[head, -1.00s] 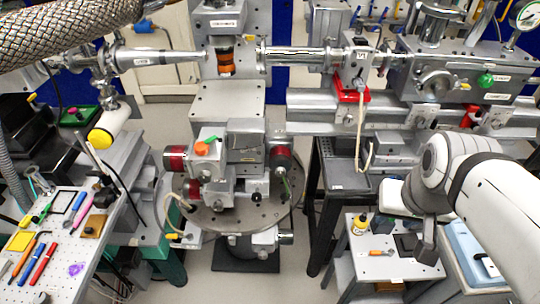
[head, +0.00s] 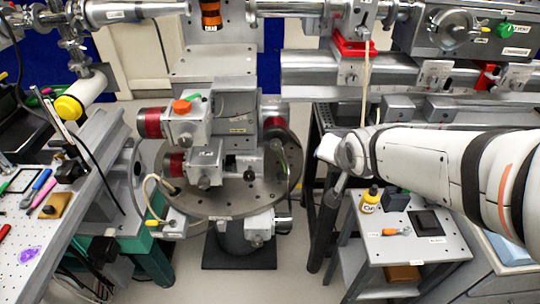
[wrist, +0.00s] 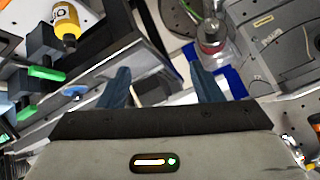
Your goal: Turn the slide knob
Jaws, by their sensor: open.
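The stage stack (head: 225,130) stands on a round grey table in the middle of the head view. It carries an orange knob (head: 181,106) on top, red-banded ends (head: 150,123) at its sides and small dark knobs (head: 249,174) low on its front. I cannot tell which of these is the slide knob. My gripper (head: 335,190) is to the right of the stack, apart from it, over the gap before the small side table. In the wrist view my gripper (wrist: 160,86) has two blue-grey fingers spread apart with nothing between them.
The side table (head: 440,250) at right holds a yellow bottle (head: 370,200), dark blocks and an orange-handled tool. A pegboard bench (head: 60,265) with pens is at left. A rail with a red clamp (head: 352,48) crosses behind. Floor shows between the stack and side table.

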